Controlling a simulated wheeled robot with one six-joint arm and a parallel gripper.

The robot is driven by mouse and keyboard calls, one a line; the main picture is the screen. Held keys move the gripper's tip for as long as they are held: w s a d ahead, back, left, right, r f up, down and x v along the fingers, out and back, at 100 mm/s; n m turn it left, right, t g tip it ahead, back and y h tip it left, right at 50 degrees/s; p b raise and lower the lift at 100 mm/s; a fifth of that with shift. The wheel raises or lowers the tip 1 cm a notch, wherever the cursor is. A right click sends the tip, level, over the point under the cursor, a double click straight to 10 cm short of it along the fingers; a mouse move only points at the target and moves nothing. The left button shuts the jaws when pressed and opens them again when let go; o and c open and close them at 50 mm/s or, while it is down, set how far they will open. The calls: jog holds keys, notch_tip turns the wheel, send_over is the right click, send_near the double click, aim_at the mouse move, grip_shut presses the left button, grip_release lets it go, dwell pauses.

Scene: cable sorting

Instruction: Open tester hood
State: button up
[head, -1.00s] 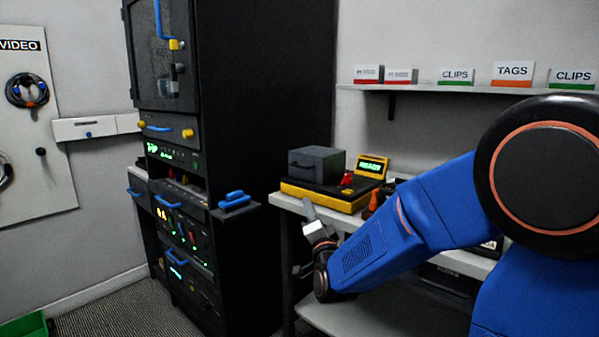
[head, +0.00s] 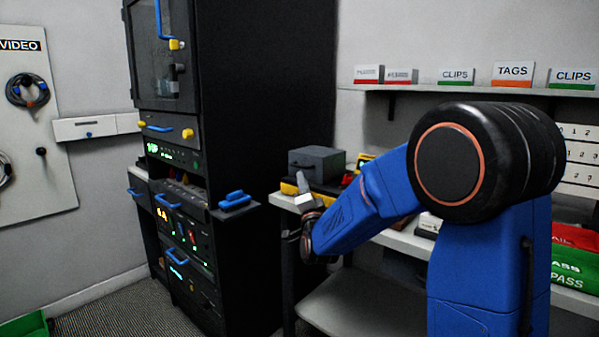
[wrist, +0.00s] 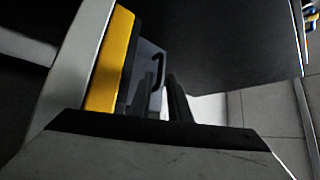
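The tester has a yellow base (head: 289,188) and a grey box-like hood (head: 317,163), which sits down on it on the bench. In the wrist view the yellow base (wrist: 109,62) runs along the left, and the grey hood (wrist: 148,58) with a dark hooked handle (wrist: 158,70) shows beyond my fingers. My gripper (head: 302,182) is at the bench's left front corner, in front of the tester.
A tall black rack (head: 268,110) stands left of the bench (head: 283,200), with a small ledge holding a blue item (head: 235,199). A wall shelf (head: 440,89) with labelled boxes is above. Red and green bins (head: 575,262) are at the right.

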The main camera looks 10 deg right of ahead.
aim_at(314, 164)
jog(key=x, duration=0.6)
jog(key=shift+w, duration=0.2)
jog(key=shift+r, duration=0.1)
jog(key=shift+c, duration=0.3)
grip_shut()
